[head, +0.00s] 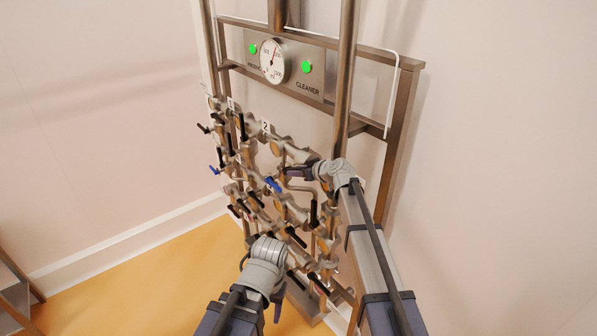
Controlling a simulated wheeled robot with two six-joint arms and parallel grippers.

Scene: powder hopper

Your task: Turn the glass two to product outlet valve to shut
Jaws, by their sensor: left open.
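The valve rack (262,190) is a dense grid of steel pipes with black and blue lever handles. A label "2" (265,127) sits at its upper middle. I cannot tell which lever is the glass two to product outlet valve. A blue lever (273,184) shows mid-rack, and black levers (296,236) sit lower. My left gripper (262,243) is at the lower front of the rack; its wrist hides most of its fingers and the pipes behind. My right gripper (297,172) is beside the upper right pipes, right of the blue lever; its jaw gap is unclear.
A panel marked "CLEANER" (308,88) with a round gauge (272,60) and two green lights is above the valves. Thick vertical pipes (346,90) and a steel frame (400,130) stand at the right. Yellow floor (150,280) is clear at the left.

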